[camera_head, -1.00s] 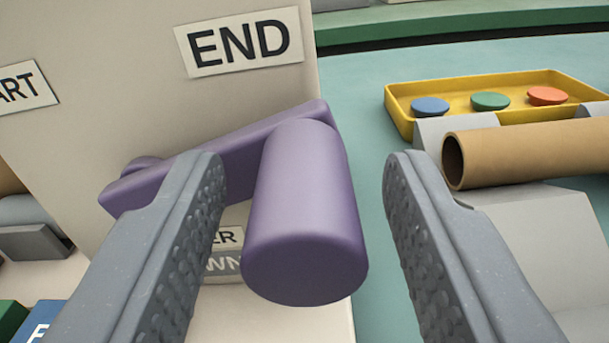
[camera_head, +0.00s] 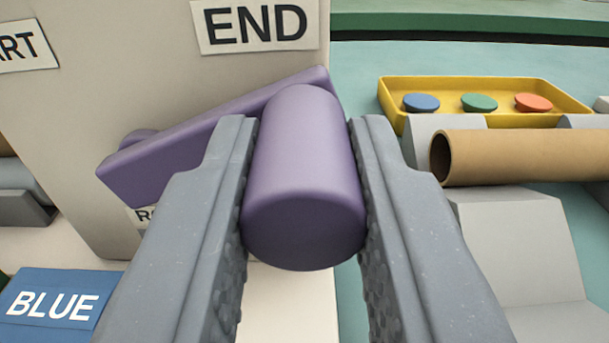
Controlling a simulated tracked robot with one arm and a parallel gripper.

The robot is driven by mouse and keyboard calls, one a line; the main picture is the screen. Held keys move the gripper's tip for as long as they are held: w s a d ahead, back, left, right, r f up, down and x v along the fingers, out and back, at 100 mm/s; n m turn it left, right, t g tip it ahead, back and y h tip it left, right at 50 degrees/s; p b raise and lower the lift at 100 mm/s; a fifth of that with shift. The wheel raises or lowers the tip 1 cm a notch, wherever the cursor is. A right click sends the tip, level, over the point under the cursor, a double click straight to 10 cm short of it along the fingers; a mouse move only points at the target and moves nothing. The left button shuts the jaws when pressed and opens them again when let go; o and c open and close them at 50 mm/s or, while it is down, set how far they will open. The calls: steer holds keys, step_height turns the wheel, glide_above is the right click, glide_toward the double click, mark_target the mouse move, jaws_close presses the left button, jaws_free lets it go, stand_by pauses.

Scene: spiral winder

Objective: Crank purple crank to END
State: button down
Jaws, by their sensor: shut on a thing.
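The purple crank (camera_head: 200,137) is mounted on a beige upright panel (camera_head: 120,80). Its arm slopes up from its hub at the left to its handle at the right. The thick round handle (camera_head: 303,190) points toward me. My gripper (camera_head: 305,150) is shut on the handle, one finger against each side. The END label (camera_head: 255,24) is on the panel just above the handle end of the crank. A second label (camera_head: 22,46), cut off by the left edge, shows the letters "RT". A small label below the crank is mostly hidden.
A yellow tray (camera_head: 575,103) with blue, green and orange discs stands at the back right. A brown tube (camera_head: 530,155) rests on grey supports (camera_head: 510,230) at the right. A blue block marked BLUE (camera_head: 55,303) lies at the lower left.

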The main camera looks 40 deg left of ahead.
steer(key=c, duration=1.2)
jaws_free()
steer(key=shift+c, duration=0.2)
steer(key=b+v, duration=1.3)
steer(key=b, duration=0.1)
steer(key=shift+s+d, duration=0.2)
steer(key=shift+s, duration=0.1)
